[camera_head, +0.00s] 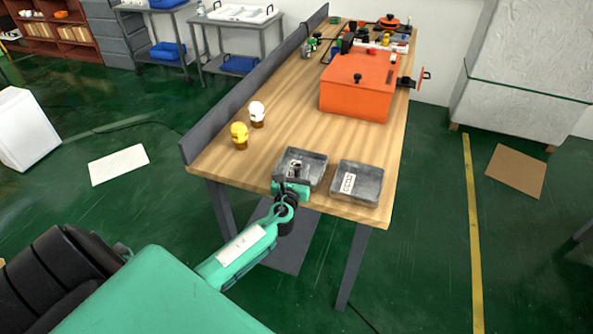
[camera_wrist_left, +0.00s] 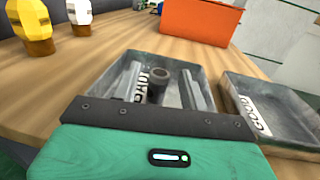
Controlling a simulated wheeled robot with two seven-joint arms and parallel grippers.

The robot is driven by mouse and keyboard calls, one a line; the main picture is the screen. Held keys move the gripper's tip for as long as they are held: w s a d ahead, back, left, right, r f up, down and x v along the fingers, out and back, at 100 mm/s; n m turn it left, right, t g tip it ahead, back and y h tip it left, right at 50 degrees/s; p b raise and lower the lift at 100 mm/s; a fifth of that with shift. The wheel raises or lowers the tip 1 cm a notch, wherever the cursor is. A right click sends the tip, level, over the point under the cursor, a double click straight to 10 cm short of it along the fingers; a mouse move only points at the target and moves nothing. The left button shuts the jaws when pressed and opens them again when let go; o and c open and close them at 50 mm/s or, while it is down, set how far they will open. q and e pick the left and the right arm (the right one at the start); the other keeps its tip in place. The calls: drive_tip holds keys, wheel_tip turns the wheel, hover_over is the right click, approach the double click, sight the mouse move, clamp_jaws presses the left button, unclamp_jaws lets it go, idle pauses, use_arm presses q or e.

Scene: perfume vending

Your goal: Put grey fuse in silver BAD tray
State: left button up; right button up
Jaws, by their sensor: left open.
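The silver BAD tray (camera_head: 316,164) sits at the near end of the wooden table; its label shows in the left wrist view (camera_wrist_left: 140,88). A dark grey cylinder, which looks like the grey fuse (camera_wrist_left: 157,80), is inside this tray and seems to stand upright. My left gripper (camera_head: 293,173) reaches over the tray's near edge. Its fingers are apart, and in the left wrist view the fuse shows between them (camera_wrist_left: 164,84). I cannot tell whether the fuse touches the tray floor. My right gripper is out of view.
A second silver tray (camera_head: 368,191), labelled GOOD in the left wrist view (camera_wrist_left: 285,112), stands just right. A yellow-topped piece (camera_head: 239,134) and a white-topped piece (camera_head: 257,113) stand at left. An orange box (camera_head: 350,100) is farther back. Bare tabletop lies between.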

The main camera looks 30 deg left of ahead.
use_arm(q)
drive_tip(key=b+v, duration=0.1)
drive_tip(key=v, duration=1.1)
drive_tip(key=shift+b, duration=0.35)
drive_tip(key=shift+r, duration=0.1)
drive_tip(key=s+d+f+n+g+h, duration=0.1)
drive_tip(key=s+f+n+g, duration=0.3)
drive_tip(key=f, duration=0.8)
drive_tip(key=s+f+n+g+h, duration=0.15)
drive_tip(key=s+f+n, duration=0.4)
drive_tip(key=f, duration=0.65)
drive_tip(key=s+d+f+n+g+h, duration=0.1)
drive_tip(key=s+f+n+g, duration=0.3)
drive_tip(key=f, duration=0.8)
drive_tip(key=s+d+f+n+g+h, duration=0.1)
drive_tip(key=s+f+n, duration=0.4)
drive_tip(key=s, duration=0.6)
drive_tip(key=s+d+f+n+g+h, duration=0.1)
drive_tip(key=s+d+f+n+g, duration=0.2)
drive_tip(key=s+f, duration=0.4)
drive_tip(key=s+d+f+n+g+h, duration=0.1)
drive_tip(key=s+f+n, duration=0.5)
drive_tip(key=s, duration=0.8)
drive_tip(key=d+n+g, duration=0.1)
drive_tip(key=d+n, duration=0.1)
drive_tip(key=shift+s+d+f, duration=0.3)
drive_tip(key=shift+s+d, duration=0.05)
drive_tip(key=shift+d, duration=0.05)
